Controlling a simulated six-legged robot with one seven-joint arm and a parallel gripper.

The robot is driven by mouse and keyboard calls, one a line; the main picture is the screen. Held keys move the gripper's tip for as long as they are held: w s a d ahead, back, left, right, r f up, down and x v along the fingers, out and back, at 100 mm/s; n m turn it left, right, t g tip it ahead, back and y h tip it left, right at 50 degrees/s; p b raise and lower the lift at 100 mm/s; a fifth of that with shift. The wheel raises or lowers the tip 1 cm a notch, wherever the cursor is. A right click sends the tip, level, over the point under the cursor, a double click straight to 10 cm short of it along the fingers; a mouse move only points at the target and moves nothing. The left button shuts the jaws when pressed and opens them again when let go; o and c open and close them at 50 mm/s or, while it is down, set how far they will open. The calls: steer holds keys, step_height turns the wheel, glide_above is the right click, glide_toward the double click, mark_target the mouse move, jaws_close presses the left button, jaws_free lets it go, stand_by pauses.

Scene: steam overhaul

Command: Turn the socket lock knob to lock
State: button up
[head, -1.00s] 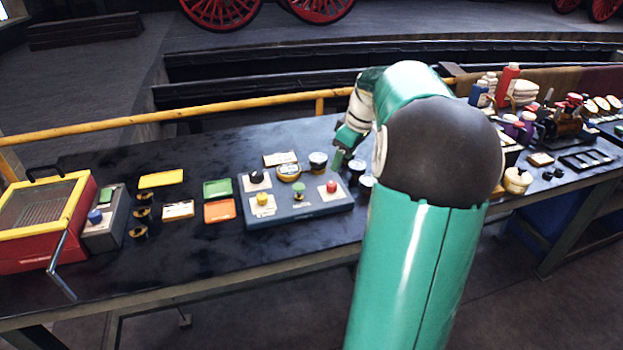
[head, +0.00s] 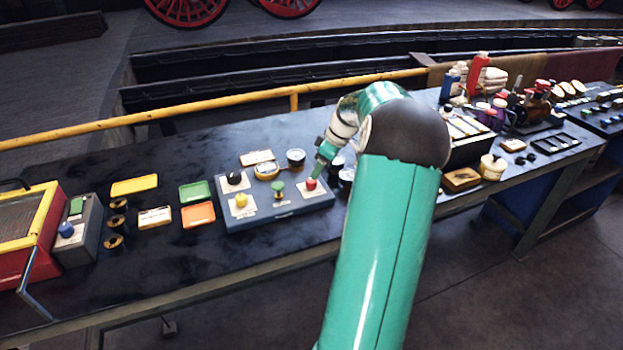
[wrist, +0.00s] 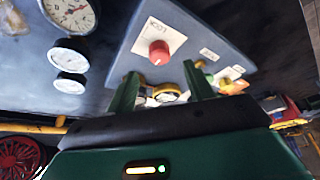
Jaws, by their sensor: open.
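A blue-grey control panel (head: 277,213) on the bench carries black, yellow, green and red knobs. The red knob (head: 311,184) sits at its right end on a white label plate. My gripper (head: 320,168) is close to the red knob, at the panel's right end. In the wrist view my gripper (wrist: 160,68) is open, with nothing between its fingers, and no contact with the knob shows.
Round gauges (wrist: 70,54) lie beside the panel. Green (head: 195,191) and orange (head: 198,215) trays lie to its left, with a red and yellow box (head: 28,228) farther left. Bottles (head: 476,75) and other parts crowd the bench's right side. A yellow rail (head: 220,102) runs behind.

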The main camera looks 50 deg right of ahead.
mark_target(312, 181)
steer(key=x, duration=0.6)
steer(key=shift+w+f, duration=0.15)
steer(key=shift+f, duration=0.05)
steer(key=c, duration=1)
steer(key=shift+o, duration=0.2)
